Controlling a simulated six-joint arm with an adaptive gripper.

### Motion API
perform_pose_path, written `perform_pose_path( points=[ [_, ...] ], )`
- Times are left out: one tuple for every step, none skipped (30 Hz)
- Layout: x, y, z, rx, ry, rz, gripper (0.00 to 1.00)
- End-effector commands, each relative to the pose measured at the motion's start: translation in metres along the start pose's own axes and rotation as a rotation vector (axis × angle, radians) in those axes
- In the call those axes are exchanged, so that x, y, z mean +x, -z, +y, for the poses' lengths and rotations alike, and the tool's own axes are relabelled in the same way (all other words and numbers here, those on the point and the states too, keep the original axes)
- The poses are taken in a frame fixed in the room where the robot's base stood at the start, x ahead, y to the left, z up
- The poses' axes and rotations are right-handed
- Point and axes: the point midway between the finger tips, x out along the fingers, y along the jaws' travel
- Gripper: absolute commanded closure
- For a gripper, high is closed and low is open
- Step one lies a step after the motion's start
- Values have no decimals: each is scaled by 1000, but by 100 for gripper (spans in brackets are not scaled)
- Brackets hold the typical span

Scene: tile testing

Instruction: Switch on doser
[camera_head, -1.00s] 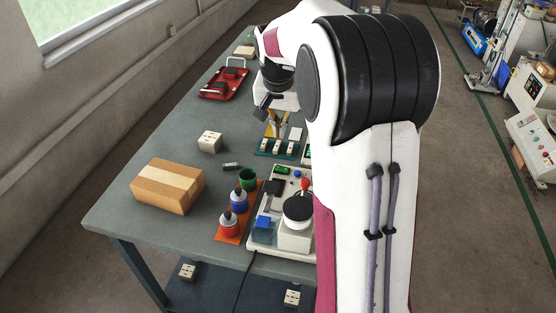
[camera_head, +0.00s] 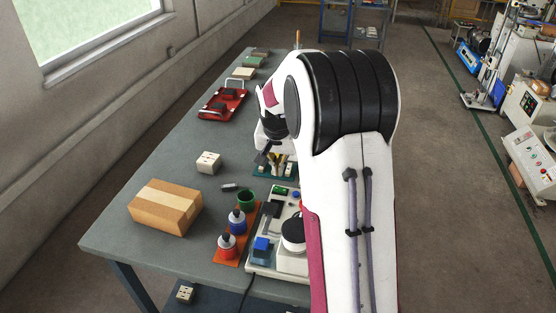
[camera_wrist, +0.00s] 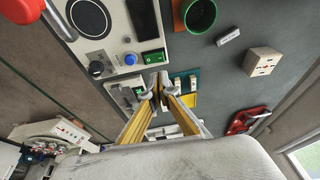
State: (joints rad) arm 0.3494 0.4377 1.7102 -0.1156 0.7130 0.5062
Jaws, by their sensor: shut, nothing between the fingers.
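A white bench device (camera_head: 262,262) with a black round plate stands at the table's near right edge; I cannot tell for sure that it is the doser. My arm hides part of the devices in the head view.
A cardboard box (camera_head: 165,207), a white cube (camera_head: 208,163) and a red tray (camera_head: 222,104) lie further left and back.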

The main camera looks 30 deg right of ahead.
Motion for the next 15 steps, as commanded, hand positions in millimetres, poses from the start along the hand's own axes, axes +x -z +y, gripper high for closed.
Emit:
perform_pose_path(
  points=[
    [8, -1, 1, 0, -2, -4, 100],
    [12, -1, 1, 0, -2, -3, 100],
    [18, -1, 0, 0, -2, -3, 100],
    [22, -2, 0, -1, -2, -4, 100],
    [25, -3, 0, -1, -2, -4, 100],
    [30, -4, -1, -2, -1, -2, 100],
    [33, -5, -1, -2, -1, -2, 100],
    [36, -6, -2, -2, -1, -3, 100],
    [40, -7, -2, -2, -1, -2, 100],
    [43, -8, -2, -2, -1, -2, 100],
    [45, -9, -3, -1, -1, -2, 100],
    [48, -10, -3, -1, -1, -2, 100],
    [49, -10, -3, -1, -1, -2, 100],
    [51, -11, -3, -1, -1, -2, 100],
    [52, -11, -4, 0, 0, -1, 100]
  ],
)
